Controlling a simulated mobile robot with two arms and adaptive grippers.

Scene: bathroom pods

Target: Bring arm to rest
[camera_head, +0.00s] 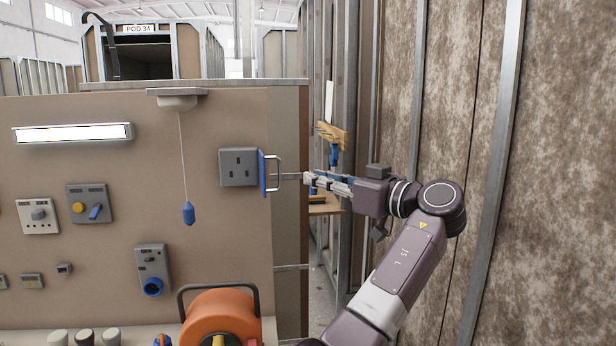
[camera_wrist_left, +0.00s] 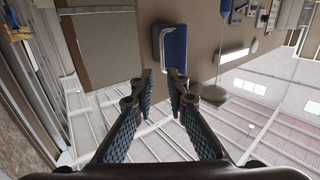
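My left gripper (camera_head: 307,180) reaches in from the right, level with the panel's right edge, pointing left. My right gripper is not in view.
The beige panel (camera_head: 120,230) carries a lit lamp (camera_head: 72,133), a pull cord with a blue end (camera_head: 188,213) and several switches. An orange cable reel (camera_head: 220,318) is in front. A brown wall (camera_head: 545,200) with metal studs stands close on the right of my arm.

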